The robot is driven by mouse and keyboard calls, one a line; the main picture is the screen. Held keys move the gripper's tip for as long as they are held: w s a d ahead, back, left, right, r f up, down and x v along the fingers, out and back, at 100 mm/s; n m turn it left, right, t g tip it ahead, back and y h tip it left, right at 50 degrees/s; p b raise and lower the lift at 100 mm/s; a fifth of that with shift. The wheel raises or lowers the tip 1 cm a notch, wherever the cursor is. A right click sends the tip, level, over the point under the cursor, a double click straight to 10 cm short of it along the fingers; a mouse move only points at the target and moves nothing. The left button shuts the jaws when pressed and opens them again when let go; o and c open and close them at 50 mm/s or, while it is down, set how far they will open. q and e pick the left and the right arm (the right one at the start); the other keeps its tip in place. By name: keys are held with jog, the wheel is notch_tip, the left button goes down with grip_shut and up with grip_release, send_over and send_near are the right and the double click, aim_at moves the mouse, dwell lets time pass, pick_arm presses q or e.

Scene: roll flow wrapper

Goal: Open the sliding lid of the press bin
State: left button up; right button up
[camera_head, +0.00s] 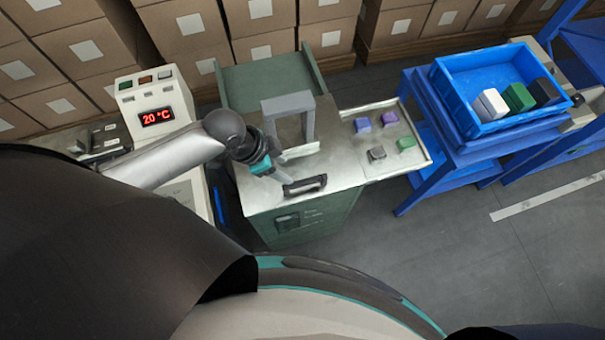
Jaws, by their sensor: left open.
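The press bin (310,222) is a dark green cabinet standing in the middle of the head view. Its pale metal top (255,195) carries a dark bar handle (306,185) near the front edge. I take this top to be the sliding lid; whether it has slid at all I cannot tell. A grey arch-shaped frame (289,103) stands on the top behind the handle. My left gripper (284,171) reaches in from the left over the top. It is open, just behind and left of the handle, with no visible contact. My right gripper is out of view.
A side tray (418,150) at the right holds several small coloured blocks. Beyond it, a blue crate (455,95) with blocks sits on a blue stand. A control box (157,97) reading 20 °C stands left. Stacked cartons (85,45) line the back. Floor at the lower right is clear.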

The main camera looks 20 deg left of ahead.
aim_at(304, 182)
pick_arm(q)
jog(key=x, duration=0.3)
jog(key=shift+f, duration=0.1)
jog(key=b+x, duration=0.2)
jog(key=x, duration=0.5)
jog(key=shift+w+f, duration=0.15)
jog(key=shift+f, duration=0.05)
jog(key=shift+x, duration=0.8)
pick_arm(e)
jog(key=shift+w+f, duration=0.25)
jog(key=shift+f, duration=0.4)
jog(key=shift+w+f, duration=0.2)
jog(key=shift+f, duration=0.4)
pick_arm(q)
jog(key=shift+c, duration=0.3)
grip_shut()
